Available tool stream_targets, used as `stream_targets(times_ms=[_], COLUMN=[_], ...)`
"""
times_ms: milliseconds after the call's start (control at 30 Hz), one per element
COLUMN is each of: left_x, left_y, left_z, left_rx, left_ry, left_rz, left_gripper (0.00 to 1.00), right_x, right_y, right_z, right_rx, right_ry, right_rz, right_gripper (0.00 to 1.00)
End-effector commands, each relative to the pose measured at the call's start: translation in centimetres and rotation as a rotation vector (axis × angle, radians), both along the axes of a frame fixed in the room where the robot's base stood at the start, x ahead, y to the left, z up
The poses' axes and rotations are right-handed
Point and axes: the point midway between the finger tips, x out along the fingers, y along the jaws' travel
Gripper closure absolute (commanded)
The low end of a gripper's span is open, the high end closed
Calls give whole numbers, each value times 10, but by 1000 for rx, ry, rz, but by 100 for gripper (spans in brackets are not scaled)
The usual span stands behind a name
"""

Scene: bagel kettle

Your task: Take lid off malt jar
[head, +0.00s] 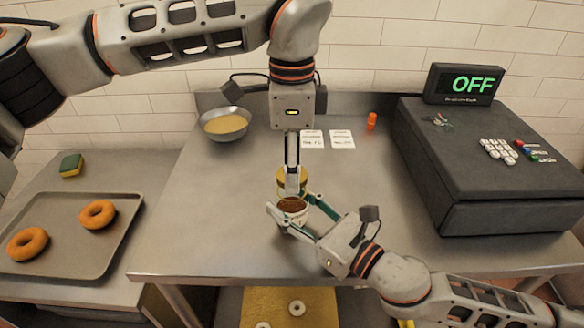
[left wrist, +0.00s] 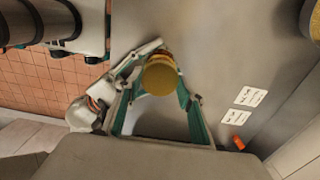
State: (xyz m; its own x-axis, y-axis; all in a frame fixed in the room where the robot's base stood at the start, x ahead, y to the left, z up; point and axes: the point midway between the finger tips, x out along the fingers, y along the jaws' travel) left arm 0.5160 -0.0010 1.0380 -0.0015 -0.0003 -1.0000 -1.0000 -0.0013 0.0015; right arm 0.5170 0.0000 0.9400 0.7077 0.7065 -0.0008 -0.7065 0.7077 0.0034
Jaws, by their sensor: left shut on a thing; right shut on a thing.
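The malt jar (head: 293,220) is a small white jar standing upright on the steel counter, its open top showing brown malt. My right gripper (head: 291,205) reaches in from the right and is shut around the jar, one finger on each side. The golden round lid (head: 291,184) is off the jar, held just above and behind its mouth. My left gripper (head: 292,170) points down from above and is shut on the lid. In the left wrist view the lid (left wrist: 162,80) sits between my left fingertips (left wrist: 161,90) and hides most of the jar.
A metal bowl (head: 225,124) with yellowish contents stands at the back left. White cards (head: 312,139) and an orange bottle (head: 371,121) are behind. A dark machine (head: 485,185) with an OFF display fills the right. A tray (head: 68,225) with bagels is at left. Counter between is clear.

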Motion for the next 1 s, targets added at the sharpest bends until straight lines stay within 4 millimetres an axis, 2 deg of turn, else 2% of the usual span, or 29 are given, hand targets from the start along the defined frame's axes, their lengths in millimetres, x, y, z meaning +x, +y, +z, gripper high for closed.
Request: stream_targets(times_ms=[267, 600, 833, 867, 900, 933, 1000], left_x=[0, 0, 0, 0, 0, 0, 0], left_y=[0, 0, 0, 0, 0, 0, 0], left_z=[3, 38, 40, 40, 40, 40, 40], left_rx=[0, 0, 0, 0, 0, 0, 0], left_ry=[-1, -1, 1, 1, 1, 1, 1], left_rz=[0, 1, 0, 0, 0, 0, 0], left_gripper=[87, 87, 87, 87, 87, 87, 87], right_x=[0, 0, 0, 0, 0, 0, 0], right_y=[0, 0, 0, 0, 0, 0, 0], right_z=[0, 0, 0, 0, 0, 0, 0], right_rx=[0, 0, 0, 0, 0, 0, 0], right_ry=[0, 0, 0, 0, 0, 0, 0], right_rz=[0, 0, 0, 0, 0, 0, 0], right_gripper=[100, 100, 100, 51, 40, 36, 36])
